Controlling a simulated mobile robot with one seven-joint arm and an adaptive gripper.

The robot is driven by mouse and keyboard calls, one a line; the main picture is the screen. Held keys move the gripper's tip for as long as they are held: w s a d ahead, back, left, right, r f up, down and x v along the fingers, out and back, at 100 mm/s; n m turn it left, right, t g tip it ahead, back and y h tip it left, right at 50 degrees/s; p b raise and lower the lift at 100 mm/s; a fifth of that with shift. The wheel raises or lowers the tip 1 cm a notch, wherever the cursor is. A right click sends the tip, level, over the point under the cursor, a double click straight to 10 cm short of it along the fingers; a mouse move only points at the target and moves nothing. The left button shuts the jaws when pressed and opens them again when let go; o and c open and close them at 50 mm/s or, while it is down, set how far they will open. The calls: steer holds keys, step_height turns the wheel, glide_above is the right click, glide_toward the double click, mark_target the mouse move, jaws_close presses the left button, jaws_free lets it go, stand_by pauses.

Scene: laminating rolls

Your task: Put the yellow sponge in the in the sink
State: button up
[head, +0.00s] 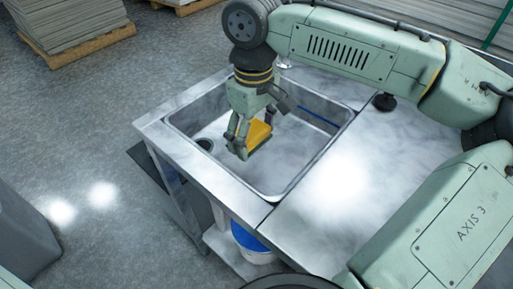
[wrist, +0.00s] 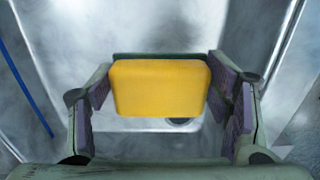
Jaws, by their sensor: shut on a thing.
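The yellow sponge (head: 258,133) is a block with a green layer on one side. My gripper (head: 253,136) is shut on it, with one finger at each end of the sponge. In the head view, gripper and sponge appear over the metal sink (head: 290,180). The sponge (wrist: 160,87) fills the middle of the wrist view between the purple-padded fingers of my gripper (wrist: 162,92). Behind it I see the sink basin (wrist: 160,25) and part of the drain (wrist: 180,122). The sponge's height above the basin floor is hard to tell.
A blue rod or hose (head: 320,146) lies along the right side of the basin. Bare metal counter (head: 335,190) extends to the right. A bucket with blue contents (head: 250,238) stands on a shelf below. Stacked sheets on pallets (head: 70,25) are at the back left.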

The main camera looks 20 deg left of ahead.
mark_target(254, 134)
step_height(254, 134, down, 7)
steer(key=shift+f, duration=0.2)
steer(key=shift+f, duration=0.15)
steer(key=o, duration=1.3)
step_height(254, 134, up, 12)
steer(key=shift+r, duration=0.2)
steer(key=shift+s+f, duration=0.1)
steer(key=shift+s, duration=0.05)
